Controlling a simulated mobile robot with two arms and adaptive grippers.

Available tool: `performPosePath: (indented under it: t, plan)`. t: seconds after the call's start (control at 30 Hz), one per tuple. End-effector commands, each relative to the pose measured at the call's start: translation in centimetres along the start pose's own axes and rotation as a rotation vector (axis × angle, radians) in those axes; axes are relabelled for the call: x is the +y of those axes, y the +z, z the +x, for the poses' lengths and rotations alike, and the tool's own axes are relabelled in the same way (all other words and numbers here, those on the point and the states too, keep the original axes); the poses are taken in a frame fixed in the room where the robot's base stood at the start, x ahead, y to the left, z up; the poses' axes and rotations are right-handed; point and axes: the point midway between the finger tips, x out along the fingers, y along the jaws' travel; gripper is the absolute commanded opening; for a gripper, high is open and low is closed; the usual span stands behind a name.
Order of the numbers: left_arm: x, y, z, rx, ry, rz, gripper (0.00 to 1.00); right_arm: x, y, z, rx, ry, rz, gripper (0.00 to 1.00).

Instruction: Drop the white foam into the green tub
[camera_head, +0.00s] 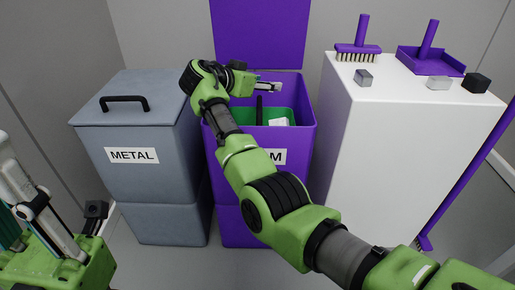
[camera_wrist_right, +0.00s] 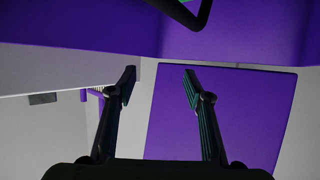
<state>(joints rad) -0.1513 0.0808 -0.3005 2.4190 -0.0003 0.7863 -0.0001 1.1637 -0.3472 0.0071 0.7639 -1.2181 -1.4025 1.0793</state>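The green tub (camera_head: 243,116) sits inside the open purple bin (camera_head: 305,112), with its dark handle standing up. A white block (camera_head: 279,122), which looks like the foam, lies inside the tub at its right side. My right gripper (camera_head: 268,87) is above the tub, near the bin's back rim. In the right wrist view its two fingers (camera_wrist_right: 160,85) are spread apart with nothing between them. My left gripper (camera_head: 35,205) is low at the left edge, partly cut off, so its opening is unclear. My right arm hides part of the bin's front and label.
A grey METAL bin (camera_head: 135,185) with a closed lid stands left of the purple bin. A white cabinet (camera_head: 400,130) at right holds a purple brush (camera_head: 358,50), a dustpan (camera_head: 430,60), a grey block (camera_head: 363,78), a pale block (camera_head: 438,83) and a black block (camera_head: 476,83).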

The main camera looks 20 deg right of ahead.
Motion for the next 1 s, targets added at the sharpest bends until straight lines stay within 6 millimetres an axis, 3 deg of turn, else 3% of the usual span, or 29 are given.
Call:
performPosePath:
  t: [0.27, 0.7, 1.0]
  plan:
    - [0.0, 0.0, -0.1, -0.002, -0.001, 0.000, 0.18, 0.0, -0.9, -0.3, 0.001, -0.001, 0.002, 0.46]
    - [0.0, 0.0, -0.1, -0.001, 0.000, 0.000, 0.18, 0.0, -8.0, -3.3, 0.002, 0.000, 0.001, 0.46]
    - [0.0, 0.0, -0.1, -0.001, 0.000, 0.000, 0.18, 0.0, -9.2, -3.8, -0.001, 0.000, -0.001, 0.46]
